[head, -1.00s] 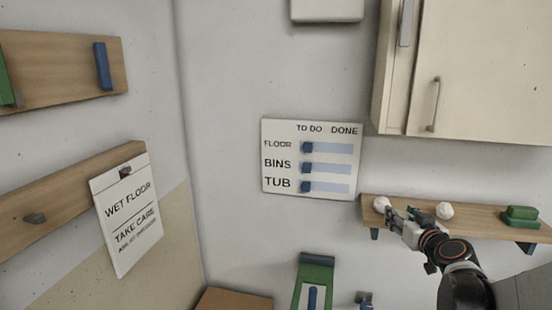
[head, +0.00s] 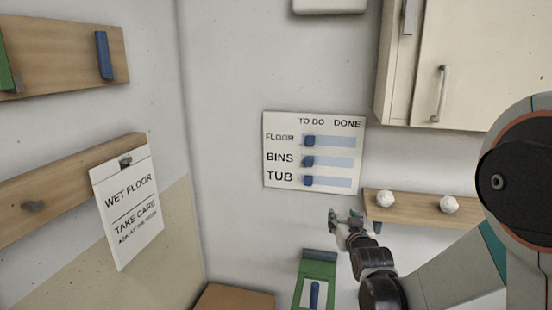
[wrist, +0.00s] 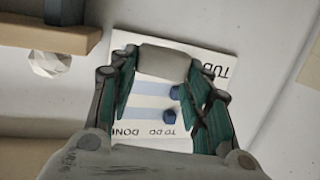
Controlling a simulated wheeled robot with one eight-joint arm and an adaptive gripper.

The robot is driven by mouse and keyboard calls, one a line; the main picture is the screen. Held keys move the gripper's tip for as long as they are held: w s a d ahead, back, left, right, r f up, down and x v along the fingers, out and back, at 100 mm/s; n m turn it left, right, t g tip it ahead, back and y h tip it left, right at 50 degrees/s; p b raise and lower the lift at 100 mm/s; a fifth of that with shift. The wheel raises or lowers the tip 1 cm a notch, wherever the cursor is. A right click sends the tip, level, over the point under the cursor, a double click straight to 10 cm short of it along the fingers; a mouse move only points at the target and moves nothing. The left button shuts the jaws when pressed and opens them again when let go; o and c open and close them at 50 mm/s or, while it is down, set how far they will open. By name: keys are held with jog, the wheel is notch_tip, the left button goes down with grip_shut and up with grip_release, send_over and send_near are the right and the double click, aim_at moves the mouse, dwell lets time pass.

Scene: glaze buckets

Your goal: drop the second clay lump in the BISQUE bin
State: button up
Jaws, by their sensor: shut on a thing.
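My gripper (head: 338,217) is left of the small wall shelf and below the TO DO / DONE board. In the wrist view its green-padded fingers (wrist: 166,80) are shut on a pale grey, rounded clay lump (wrist: 165,62), held at the fingertips. The lump is hard to make out in the head view. No bin marked BISQUE shows in either view.
Two white faceted lumps (head: 385,198) (head: 449,204) sit on the shelf (head: 416,211). The board (head: 314,150) is behind my gripper. A green-framed piece with a blue bar (head: 317,275) is below. The WET FLOOR sign (head: 127,208) hangs at left.

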jog(key=shift+f+b, duration=0.95)
jog(key=shift+f, duration=0.35)
